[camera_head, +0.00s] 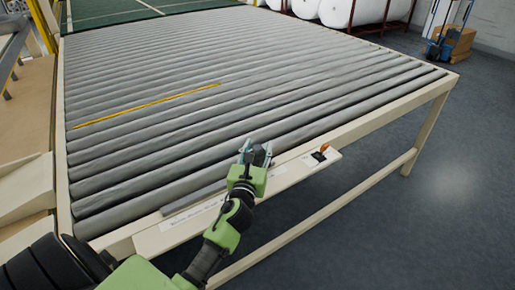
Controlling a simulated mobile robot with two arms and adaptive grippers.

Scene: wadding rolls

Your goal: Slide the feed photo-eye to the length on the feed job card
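My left gripper (256,152) is at the front edge of the roller table, above the scale rail. A small dark block (259,157), perhaps the feed photo-eye, shows between or just behind its fingers; I cannot tell whether they grip it. A grey slide bar (195,197) runs along the rail to the left of the gripper. A pale strip with small print (190,221) lies below it, too small to read. A white card-like patch (308,160) is right of the gripper, its writing unreadable. My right gripper is not in view.
The roller table (400,105) with grey rollers fills the middle. A yellow line (150,105) crosses the rollers. A small black and orange part (321,152) sits at the rail's right end.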

